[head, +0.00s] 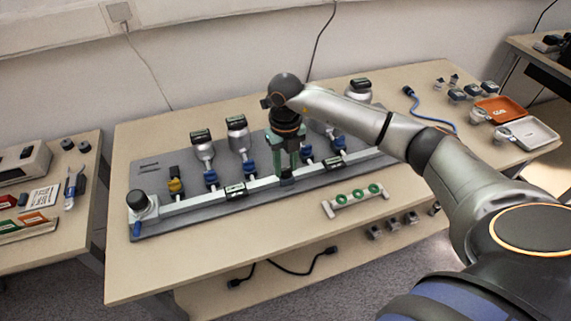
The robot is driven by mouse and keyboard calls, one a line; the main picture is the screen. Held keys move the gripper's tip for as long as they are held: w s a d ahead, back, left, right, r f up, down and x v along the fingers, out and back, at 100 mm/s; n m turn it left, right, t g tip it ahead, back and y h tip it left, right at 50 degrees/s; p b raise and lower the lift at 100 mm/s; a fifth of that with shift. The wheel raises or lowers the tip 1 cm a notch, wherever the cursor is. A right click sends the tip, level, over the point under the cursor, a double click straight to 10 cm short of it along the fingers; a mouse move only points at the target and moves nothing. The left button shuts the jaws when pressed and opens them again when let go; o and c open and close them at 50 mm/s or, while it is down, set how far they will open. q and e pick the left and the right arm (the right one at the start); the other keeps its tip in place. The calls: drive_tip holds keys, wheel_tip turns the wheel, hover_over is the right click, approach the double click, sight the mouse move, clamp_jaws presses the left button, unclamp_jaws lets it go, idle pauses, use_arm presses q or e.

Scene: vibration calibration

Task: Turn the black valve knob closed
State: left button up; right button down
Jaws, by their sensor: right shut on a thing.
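My right gripper (287,168) points down over the middle of the manifold rail (205,193) on the grey board. Its fingers are shut on a small dark piece, which I take to be the black valve knob (287,174). The fingers and wrist hide most of that knob, and its turn angle cannot be told. A larger round black knob (138,200) stands at the rail's left end. My left gripper is not in view.
Silver gauges with dark displays (237,123) stand behind the rail, close to my right gripper. A white holder with green rings (357,197) lies in front. An orange tray (499,109) and a white tray (530,133) are at right. The table's front left is clear.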

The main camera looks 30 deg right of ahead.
drive_tip(key=shift+n, duration=1.2)
drive_tip(key=n+b, duration=0.1)
drive_tip(key=n, duration=0.2)
drive_tip(key=shift+n, duration=0.3)
drive_tip(key=n, duration=0.2)
drive_tip(key=shift+n+b, duration=0.35)
drive_tip(key=shift+n, duration=0.05)
drive_tip(key=n, duration=0.3)
drive_tip(key=shift+n+b, duration=0.3)
drive_tip(key=shift+b, duration=0.05)
drive_tip(key=n, duration=0.2)
drive_tip(key=shift+n+b, duration=0.3)
drive_tip(key=shift+n, duration=0.7)
drive_tip(key=shift+w, duration=0.1)
drive_tip(key=c, duration=0.5)
unclamp_jaws()
